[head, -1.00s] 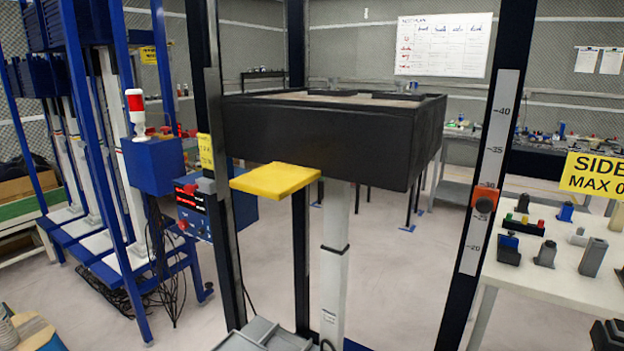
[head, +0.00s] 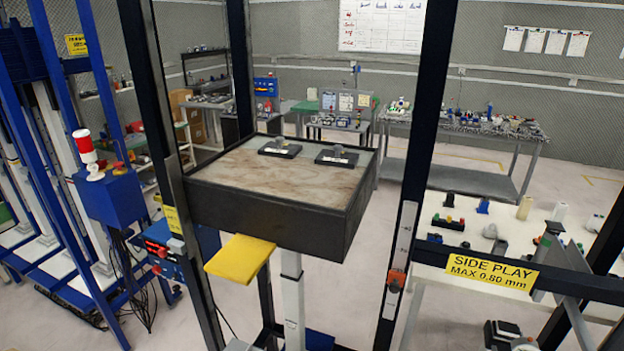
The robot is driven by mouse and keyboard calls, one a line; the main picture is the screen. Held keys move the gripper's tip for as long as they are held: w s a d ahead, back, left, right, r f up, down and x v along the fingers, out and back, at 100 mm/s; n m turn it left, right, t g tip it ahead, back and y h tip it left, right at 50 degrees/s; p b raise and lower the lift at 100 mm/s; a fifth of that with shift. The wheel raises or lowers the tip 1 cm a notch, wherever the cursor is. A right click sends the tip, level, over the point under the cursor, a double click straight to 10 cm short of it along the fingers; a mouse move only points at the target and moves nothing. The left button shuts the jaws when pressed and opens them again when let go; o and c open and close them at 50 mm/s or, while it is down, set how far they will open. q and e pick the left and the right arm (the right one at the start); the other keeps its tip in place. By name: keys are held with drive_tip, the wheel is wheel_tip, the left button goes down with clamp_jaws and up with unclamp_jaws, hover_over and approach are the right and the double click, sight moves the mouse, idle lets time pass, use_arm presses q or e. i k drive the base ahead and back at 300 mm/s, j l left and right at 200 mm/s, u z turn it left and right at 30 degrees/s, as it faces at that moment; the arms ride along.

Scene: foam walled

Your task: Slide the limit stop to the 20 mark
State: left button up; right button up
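The limit stop is a small orange block with a dark knob (head: 396,280). It sits on the pale scale strip (head: 404,235) of the dark right-hand post, below the height of the black-sided platform. The scale's numbers are too small to read now. In the earlier, closer view the stop sits below the 35 mark and above the 20 mark. Neither of my grippers shows in the head view.
A dark device (head: 505,335) is low right.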

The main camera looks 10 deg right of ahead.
sight(395, 279)
drive_tip(key=k+j+z, duration=0.65)
drive_tip(key=k+j, duration=0.15)
drive_tip(key=k, duration=0.15)
drive_tip(key=k+j+z, duration=0.2)
drive_tip(key=k+z, duration=0.15)
drive_tip(key=k, duration=0.15)
